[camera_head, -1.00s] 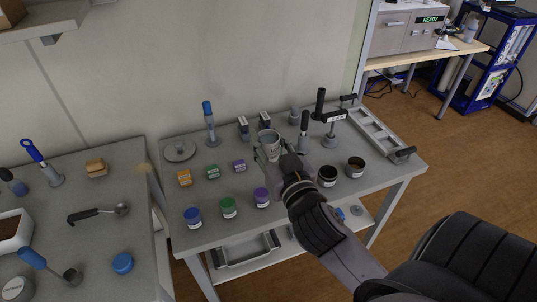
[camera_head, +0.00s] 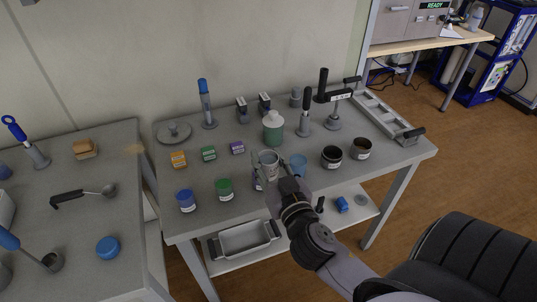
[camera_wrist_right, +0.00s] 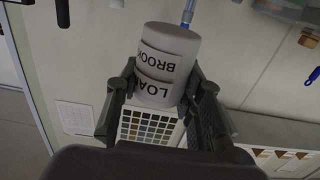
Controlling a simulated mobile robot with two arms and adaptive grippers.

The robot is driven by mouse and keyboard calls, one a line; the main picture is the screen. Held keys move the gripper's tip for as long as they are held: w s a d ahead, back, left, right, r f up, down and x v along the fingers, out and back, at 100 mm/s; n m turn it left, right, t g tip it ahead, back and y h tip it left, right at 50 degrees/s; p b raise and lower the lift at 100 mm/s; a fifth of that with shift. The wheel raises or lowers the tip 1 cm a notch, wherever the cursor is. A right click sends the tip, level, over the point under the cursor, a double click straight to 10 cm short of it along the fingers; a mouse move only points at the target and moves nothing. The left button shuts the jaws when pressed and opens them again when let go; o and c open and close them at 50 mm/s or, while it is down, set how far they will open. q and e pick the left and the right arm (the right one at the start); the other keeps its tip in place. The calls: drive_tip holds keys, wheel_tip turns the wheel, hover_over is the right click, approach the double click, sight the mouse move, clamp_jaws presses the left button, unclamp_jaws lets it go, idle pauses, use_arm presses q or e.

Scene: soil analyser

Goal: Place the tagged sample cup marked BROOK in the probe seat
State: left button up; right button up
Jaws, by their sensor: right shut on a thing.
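My right gripper (camera_head: 270,170) is shut on a grey-white sample cup (camera_head: 268,160), held above the front middle of the table. In the wrist view the cup (camera_wrist_right: 167,62) sits between the two dark fingers (camera_wrist_right: 160,100). Its label reads BROOK, with a second word beginning LOA that is partly cut off. No seat is clearly recognisable as the probe seat. A grey stand with a dark handle and a white label (camera_head: 340,95) stands at the back right; its label is too small to read. My left gripper is not in view.
Near the held cup are a pale green bottle (camera_head: 273,129), a blue cup (camera_head: 299,166) and a partly hidden purple-lidded jar (camera_head: 258,181). Blue (camera_head: 186,201) and green (camera_head: 224,189) jars stand left, two dark jars (camera_head: 332,157) right.

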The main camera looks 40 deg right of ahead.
sight(272, 178)
drive_tip(key=shift+f+b, duration=0.35)
drive_tip(key=shift+f, duration=1.3)
drive_tip(key=shift+f+b, duration=0.25)
drive_tip(key=shift+b, duration=0.05)
drive_tip(key=o, duration=1.2)
